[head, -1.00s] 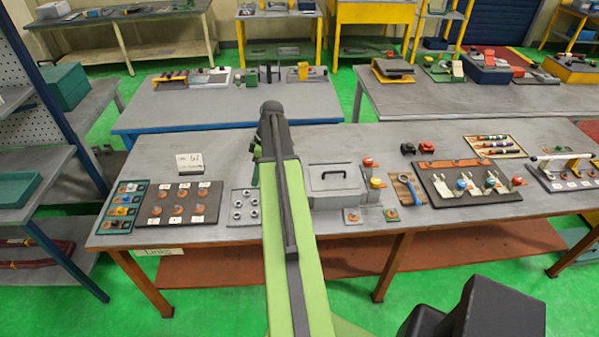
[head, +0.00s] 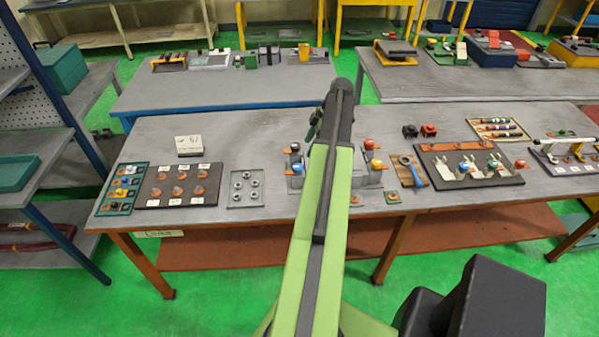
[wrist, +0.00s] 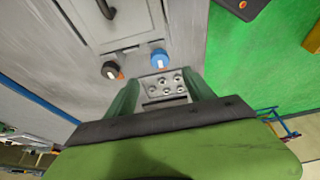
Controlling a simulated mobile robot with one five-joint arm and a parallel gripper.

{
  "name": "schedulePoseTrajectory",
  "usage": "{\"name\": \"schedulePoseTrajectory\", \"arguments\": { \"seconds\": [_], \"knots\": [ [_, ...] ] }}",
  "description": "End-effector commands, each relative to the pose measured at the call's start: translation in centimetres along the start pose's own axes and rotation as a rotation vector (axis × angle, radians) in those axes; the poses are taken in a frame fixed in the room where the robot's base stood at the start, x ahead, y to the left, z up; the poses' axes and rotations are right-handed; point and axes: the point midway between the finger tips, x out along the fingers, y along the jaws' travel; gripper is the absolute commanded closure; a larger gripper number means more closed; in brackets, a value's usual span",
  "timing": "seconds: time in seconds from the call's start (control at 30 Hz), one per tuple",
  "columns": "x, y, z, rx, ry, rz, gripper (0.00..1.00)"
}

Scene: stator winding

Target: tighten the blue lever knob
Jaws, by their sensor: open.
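The blue lever knob (wrist: 158,58) shows in the wrist view with a pale lever mark, beside the grey lidded box. It also shows in the head view (head: 297,168), just left of my arm. A black knob (wrist: 110,70) with an orange part sits left of it in the wrist view. My gripper (wrist: 162,82) is open, its two dark green fingers apart. The blue knob appears beyond the fingertips, near the middle of the gap. I see no contact with it. In the head view my arm hides most of the box, and the fingers cannot be made out clearly.
A plate with several bolts (wrist: 165,86) appears between the fingers in the wrist view. Red (head: 370,143) and yellow (head: 376,164) knobs stand right of my arm. A panel with orange knobs (head: 150,200) lies left.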

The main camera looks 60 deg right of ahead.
Motion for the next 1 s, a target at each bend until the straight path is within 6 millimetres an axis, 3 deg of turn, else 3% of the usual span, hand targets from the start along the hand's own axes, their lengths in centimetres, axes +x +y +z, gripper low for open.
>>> {"name": "schedulePoseTrajectory", "arguments": {
  "seconds": [0.03, 0.43, 0.8, 1.0],
  "knots": [
    [2.3, -0.1, 0.5, -0.001, 0.000, 0.000, 0.38],
    [10.4, 0.0, 0.3, 0.000, 0.000, 0.001, 0.38],
    [10.9, 0.0, 0.1, 0.002, 0.000, 0.001, 0.38],
    [10.9, 0.0, 0.1, 0.002, 0.000, 0.001, 0.65]
  ]
}}
